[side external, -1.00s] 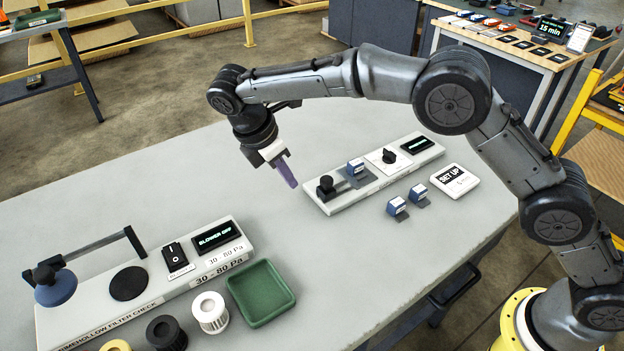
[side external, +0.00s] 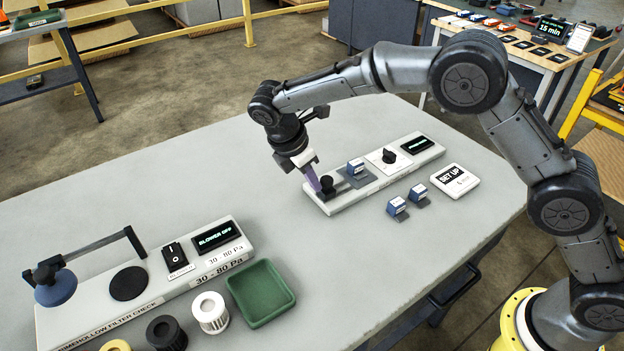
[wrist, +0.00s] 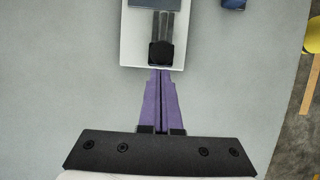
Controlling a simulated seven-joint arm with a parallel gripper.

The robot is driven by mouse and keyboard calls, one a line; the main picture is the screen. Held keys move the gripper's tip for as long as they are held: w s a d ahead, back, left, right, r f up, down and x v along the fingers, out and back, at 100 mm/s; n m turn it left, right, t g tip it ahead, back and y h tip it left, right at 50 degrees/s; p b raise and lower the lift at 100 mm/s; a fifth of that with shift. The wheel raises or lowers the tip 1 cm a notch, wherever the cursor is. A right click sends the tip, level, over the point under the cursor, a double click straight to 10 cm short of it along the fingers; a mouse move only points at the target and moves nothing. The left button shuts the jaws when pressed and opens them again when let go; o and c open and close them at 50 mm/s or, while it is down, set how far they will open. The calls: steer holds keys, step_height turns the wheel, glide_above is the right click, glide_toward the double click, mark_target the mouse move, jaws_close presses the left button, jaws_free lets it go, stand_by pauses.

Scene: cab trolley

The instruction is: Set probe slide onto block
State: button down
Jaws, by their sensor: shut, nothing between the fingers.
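The probe slide shows as a black knob (side external: 326,184) on a rail at the left end of a long white fixture (side external: 343,203). A blue-and-white block (side external: 355,167) sits on a dark pad on the same fixture, just right of the slide. My gripper (side external: 317,187) has purple fingers pointing down, shut and empty, at the left side of the knob. In the wrist view the closed fingertips (wrist: 160,74) are just short of the black knob (wrist: 161,53), in line with it and its rail. I cannot tell whether they touch.
Two more blue-and-white blocks (side external: 397,206) stand in front of the fixture, near a SET UP sign (side external: 454,180). The fixture also carries a dial (side external: 388,156) and a display (side external: 417,145). A green tray (side external: 260,293) and the filter-check station (side external: 130,290) are at lower left.

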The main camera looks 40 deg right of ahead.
mark_target(330, 177)
steer(key=d, duration=0.5)
steer(key=shift+a, duration=0.45)
steer(key=a, duration=0.3)
steer(key=v, duration=1)
steer(key=shift+a, duration=0.1)
